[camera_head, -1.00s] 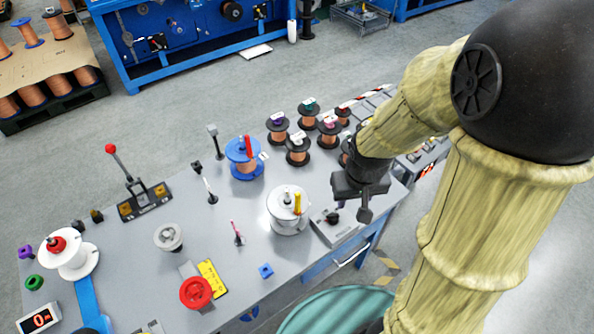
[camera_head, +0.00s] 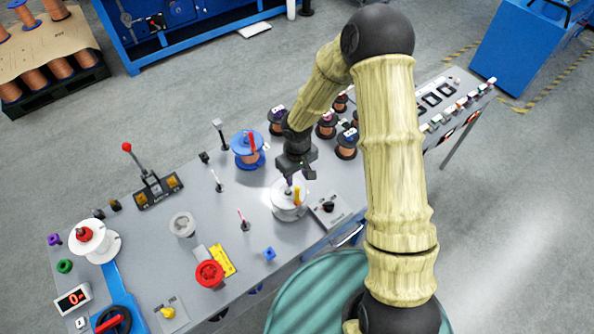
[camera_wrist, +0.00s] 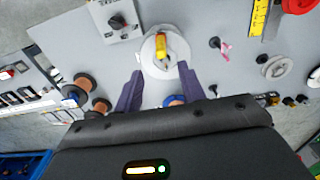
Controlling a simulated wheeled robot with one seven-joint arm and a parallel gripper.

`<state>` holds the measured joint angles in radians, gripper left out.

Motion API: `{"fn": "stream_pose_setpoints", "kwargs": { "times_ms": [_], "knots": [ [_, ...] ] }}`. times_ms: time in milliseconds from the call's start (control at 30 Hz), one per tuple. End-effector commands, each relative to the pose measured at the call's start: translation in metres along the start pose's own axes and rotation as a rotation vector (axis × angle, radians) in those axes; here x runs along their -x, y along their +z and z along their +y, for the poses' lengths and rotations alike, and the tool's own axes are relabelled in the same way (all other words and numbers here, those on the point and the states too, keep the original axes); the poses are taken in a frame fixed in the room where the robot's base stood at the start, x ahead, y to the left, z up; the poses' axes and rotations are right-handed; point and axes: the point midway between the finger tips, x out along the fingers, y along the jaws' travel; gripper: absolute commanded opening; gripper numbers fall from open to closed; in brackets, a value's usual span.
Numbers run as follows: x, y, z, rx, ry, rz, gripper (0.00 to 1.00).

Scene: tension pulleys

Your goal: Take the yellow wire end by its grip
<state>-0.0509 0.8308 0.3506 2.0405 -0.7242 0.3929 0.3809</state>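The yellow grip (camera_head: 297,195) of the wire end stands on the white spool (camera_head: 287,212), near the front right of the bench. In the wrist view the yellow grip (camera_wrist: 160,46) shows at the top middle, on the white spool (camera_wrist: 146,57). My gripper (camera_head: 298,175) is just above and behind the grip, pointing down. In the wrist view my gripper (camera_wrist: 159,72) has its two purple fingers spread, with nothing held between them. The grip is ahead of the fingertips, roughly centred between them. The wire itself is too small to make out.
A blue spool (camera_head: 247,150) stands to the left and behind. Several copper spools, one of them here (camera_head: 346,143), stand close by my arm on the right. A dark-knobbed box (camera_head: 328,208) is right of the white spool.

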Motion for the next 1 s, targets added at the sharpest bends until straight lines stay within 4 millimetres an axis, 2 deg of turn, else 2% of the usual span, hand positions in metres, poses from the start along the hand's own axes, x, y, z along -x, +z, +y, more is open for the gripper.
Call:
{"fn": "stream_pose_setpoints", "kwargs": {
  "times_ms": [267, 1000],
  "knots": [
    [-0.007, 0.002, 0.003, -0.007, 0.0, -0.001, 0.4],
    [-0.077, 0.001, 0.0, -0.001, -0.001, 0.0, 0.4]
  ]
}}
